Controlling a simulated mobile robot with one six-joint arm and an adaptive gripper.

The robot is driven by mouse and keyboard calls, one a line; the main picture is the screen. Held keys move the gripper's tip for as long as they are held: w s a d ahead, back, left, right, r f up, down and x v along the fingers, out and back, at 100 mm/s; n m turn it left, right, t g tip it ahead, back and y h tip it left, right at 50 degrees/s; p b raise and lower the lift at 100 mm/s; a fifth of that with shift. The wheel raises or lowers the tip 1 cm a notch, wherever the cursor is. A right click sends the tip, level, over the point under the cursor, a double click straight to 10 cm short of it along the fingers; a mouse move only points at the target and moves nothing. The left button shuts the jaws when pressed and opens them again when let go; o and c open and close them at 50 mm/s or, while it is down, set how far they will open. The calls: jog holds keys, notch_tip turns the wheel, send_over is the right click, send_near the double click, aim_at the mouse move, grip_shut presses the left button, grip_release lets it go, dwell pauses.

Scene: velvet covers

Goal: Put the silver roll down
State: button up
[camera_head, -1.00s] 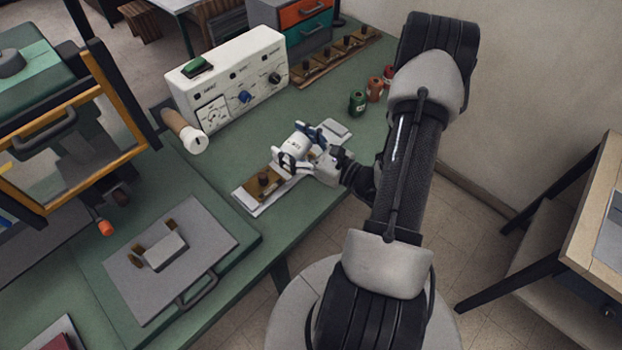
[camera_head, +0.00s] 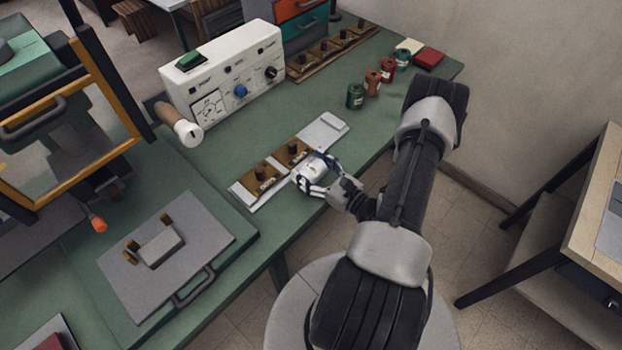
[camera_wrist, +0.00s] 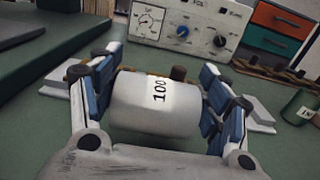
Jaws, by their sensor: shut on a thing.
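The silver roll (camera_wrist: 156,104) is a pale cylinder marked "100", lying on its side between the blue-padded fingers of my gripper (camera_wrist: 158,98) in the wrist view. My gripper is shut on it from both ends. In the head view the roll (camera_head: 312,167) shows at my gripper (camera_head: 316,176), over or beside the near edge of a pale strip (camera_head: 323,131) with brown blocks on the green table. I cannot tell whether the roll touches the surface.
A white control box (camera_head: 225,75) stands behind. A brown roll with a white end (camera_head: 187,132) lies left. Green tabletop (camera_head: 235,155) is bare between the box and the strip.

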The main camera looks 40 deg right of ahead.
aim_at(313, 178)
jog(key=shift+f+b, duration=0.65)
jog(key=shift+f, duration=1.5)
jog(key=shift+f, duration=0.1)
jog(key=o, duration=1.1)
jog(key=shift+s, duration=0.3)
jog(key=s, duration=0.3)
jog(key=s+p, duration=0.1)
jog(key=s, duration=0.7)
jog(key=shift+s+d+p, duration=0.2)
jog(key=shift+d+p, duration=0.15)
jog(key=shift+d, duration=0.05)
jog(key=shift+r, duration=0.2)
